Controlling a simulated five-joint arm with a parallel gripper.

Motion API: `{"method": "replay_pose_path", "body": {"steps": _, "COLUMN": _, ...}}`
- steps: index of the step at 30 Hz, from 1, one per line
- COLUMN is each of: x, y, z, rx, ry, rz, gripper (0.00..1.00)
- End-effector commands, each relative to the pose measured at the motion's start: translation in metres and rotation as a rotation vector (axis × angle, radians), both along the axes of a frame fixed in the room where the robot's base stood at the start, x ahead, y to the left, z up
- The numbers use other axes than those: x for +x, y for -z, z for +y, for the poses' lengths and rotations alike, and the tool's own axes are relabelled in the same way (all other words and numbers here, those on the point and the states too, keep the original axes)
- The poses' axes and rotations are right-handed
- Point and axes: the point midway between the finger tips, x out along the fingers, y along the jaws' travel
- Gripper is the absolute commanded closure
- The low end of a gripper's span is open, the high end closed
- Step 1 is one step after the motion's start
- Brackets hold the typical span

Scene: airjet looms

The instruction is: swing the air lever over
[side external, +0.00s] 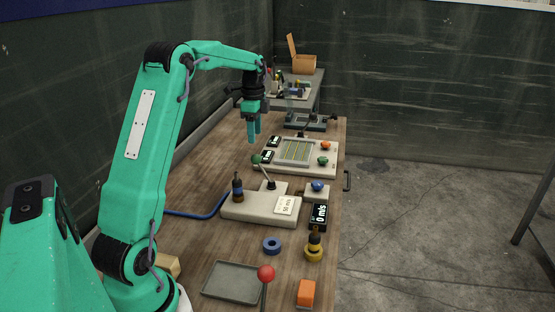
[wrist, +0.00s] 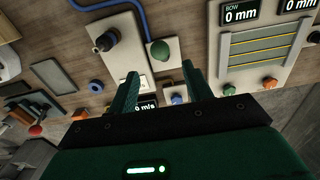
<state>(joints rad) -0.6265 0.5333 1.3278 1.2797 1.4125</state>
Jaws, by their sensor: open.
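The air lever (side external: 265,172) is a thin rod with a green ball knob, tilted to the left on a beige air unit (side external: 262,208). In the wrist view the green knob (wrist: 160,50) shows just beyond and between my fingertips. My gripper (side external: 254,139) points down, open and empty, above and behind the lever; it also shows in the wrist view (wrist: 160,72). No contact with the knob is visible. A small display (side external: 319,216) beside the unit reads 0 m/s. A white card (side external: 285,205) is on the unit's front.
A blue hose (side external: 195,214) enters the unit near a dark upright fitting (side external: 237,187). A blue button box (side external: 317,188) stands right. A panel (side external: 296,152) with displays lies behind. A red-knobbed lever (side external: 266,274), grey tray (side external: 232,280), blue ring (side external: 271,246) and orange block (side external: 306,292) are in front.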

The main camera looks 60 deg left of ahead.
Motion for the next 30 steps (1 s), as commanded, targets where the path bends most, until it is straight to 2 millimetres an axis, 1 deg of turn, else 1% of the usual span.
{"method": "replay_pose_path", "body": {"steps": 30, "x": 0.000, "y": 0.081, "z": 0.000, "rx": -0.001, "ry": 0.000, "rz": 0.001, "gripper": 0.50}}
